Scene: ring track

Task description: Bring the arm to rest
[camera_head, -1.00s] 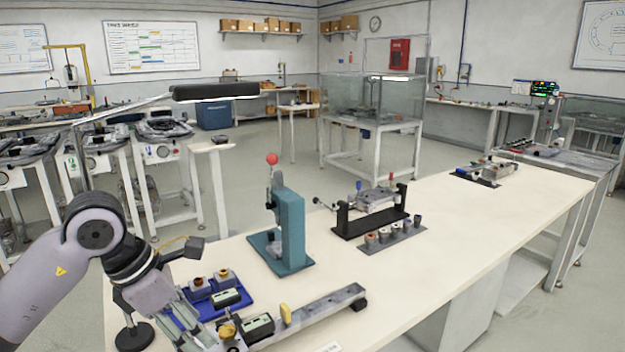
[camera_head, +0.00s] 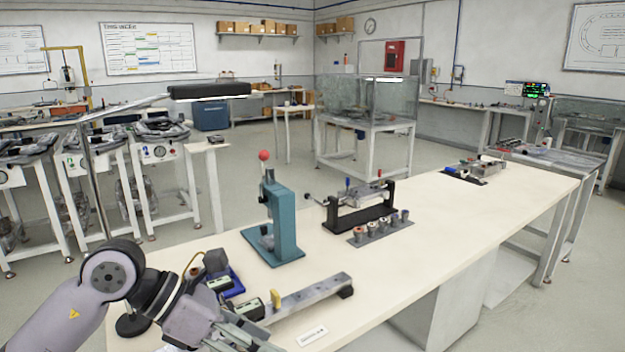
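My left arm comes in from the lower left. Its gripper (camera_head: 240,338) is over the near left part of the workbench (camera_head: 440,240), low in the picture. The fingers point right and down, and the bottom edge of the picture cuts them off. The gap between the fingertips does not show, so I cannot tell whether they are open or hold anything. My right gripper is out of view.
Near the gripper are a blue tray (camera_head: 237,285) and a grey rail (camera_head: 310,297) with a yellow piece (camera_head: 276,299). A teal press (camera_head: 285,222) and a black fixture (camera_head: 359,216) stand behind. The bench's right front is clear.

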